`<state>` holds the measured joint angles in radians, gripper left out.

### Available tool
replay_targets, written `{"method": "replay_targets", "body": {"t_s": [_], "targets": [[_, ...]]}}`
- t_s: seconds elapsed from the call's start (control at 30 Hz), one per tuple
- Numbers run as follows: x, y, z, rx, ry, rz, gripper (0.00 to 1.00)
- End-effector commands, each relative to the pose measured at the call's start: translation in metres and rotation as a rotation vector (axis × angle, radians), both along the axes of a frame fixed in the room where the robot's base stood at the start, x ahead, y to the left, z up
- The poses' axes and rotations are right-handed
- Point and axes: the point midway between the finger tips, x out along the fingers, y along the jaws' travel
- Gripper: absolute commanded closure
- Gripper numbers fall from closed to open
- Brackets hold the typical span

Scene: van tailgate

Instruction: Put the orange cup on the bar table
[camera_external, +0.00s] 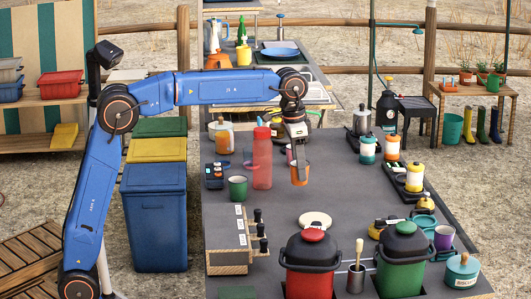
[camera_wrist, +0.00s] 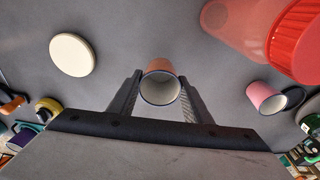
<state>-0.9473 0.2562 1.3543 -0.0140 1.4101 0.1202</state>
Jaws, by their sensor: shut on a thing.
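The orange cup (camera_external: 306,171) is between the fingers of my gripper (camera_external: 299,177), over the long dark grey table (camera_external: 335,190). In the wrist view the cup (camera_wrist: 160,68) shows its pale open mouth, with one finger of my gripper (camera_wrist: 160,86) on each side. My gripper is shut on it. The fingers hide part of the cup in the outside view. I cannot tell whether its base touches the surface. I cannot tell for sure which table is the bar table.
A translucent red bottle (camera_external: 262,160) and a green mug (camera_external: 238,189) stand left of the cup. A pink cup (camera_wrist: 264,96) and a cream disc (camera_wrist: 72,55) are near it. Lanterns (camera_external: 367,149) line the right side. Red (camera_external: 311,256) and green (camera_external: 403,250) lidded pots stand in front.

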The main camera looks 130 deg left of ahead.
Motion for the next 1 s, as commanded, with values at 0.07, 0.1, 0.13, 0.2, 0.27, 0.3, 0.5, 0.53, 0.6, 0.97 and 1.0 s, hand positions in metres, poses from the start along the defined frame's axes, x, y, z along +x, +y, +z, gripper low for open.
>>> {"method": "replay_targets", "body": {"t_s": [0.07,0.1,0.13,0.2,0.27,0.3,0.5,0.53,0.6,0.97,1.0], "targets": [[0.0,0.0,-0.006,-0.001,0.001,0.0,0.78],[0.0,-0.001,-0.011,-0.002,0.002,0.0,0.78],[0.0,-0.001,-0.015,-0.002,0.002,0.0,0.78],[0.0,-0.001,-0.025,-0.003,0.001,-0.001,0.78],[0.0,-0.001,-0.033,-0.001,0.001,-0.001,0.78],[0.0,-0.001,-0.037,-0.001,0.001,-0.001,0.78],[0.0,-0.001,-0.04,-0.001,0.001,-0.001,0.78],[0.0,-0.001,-0.04,-0.001,0.001,-0.001,0.78],[0.0,-0.001,-0.04,-0.001,0.001,-0.001,0.78],[0.0,0.0,-0.042,-0.001,0.001,-0.001,0.37],[0.0,0.0,-0.042,-0.001,0.001,-0.001,0.37]]}}
